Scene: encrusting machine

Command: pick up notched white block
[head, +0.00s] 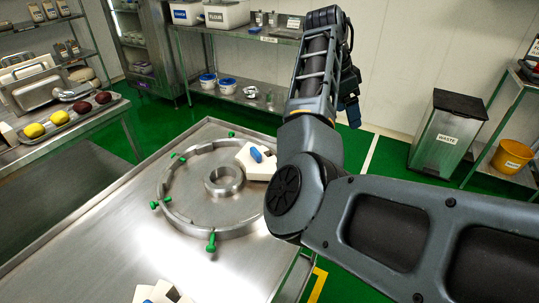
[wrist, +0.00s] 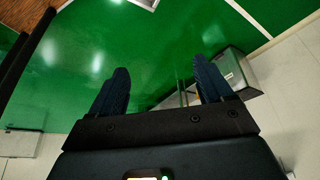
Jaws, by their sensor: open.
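A white block (head: 258,160) with a blue knob and an angular cut-out sits on the right part of the metal ring fixture, partly hidden by my arm. A second white block (head: 160,293) with a blue part and a dark cut-out lies at the near edge of the table, cut off by the frame. I cannot tell for sure which is the notched white block. My gripper (wrist: 163,88) is open and empty, with two dark blue fingers apart. In the head view my gripper (head: 349,108) is raised beyond the table, away from both blocks. No block shows in the wrist view.
The steel table (head: 110,235) carries a round metal ring (head: 170,212) with green-handled clamps around it. The table's left part is clear. A bench with a fruit tray (head: 70,118) stands left, a grey waste bin (head: 447,130) right.

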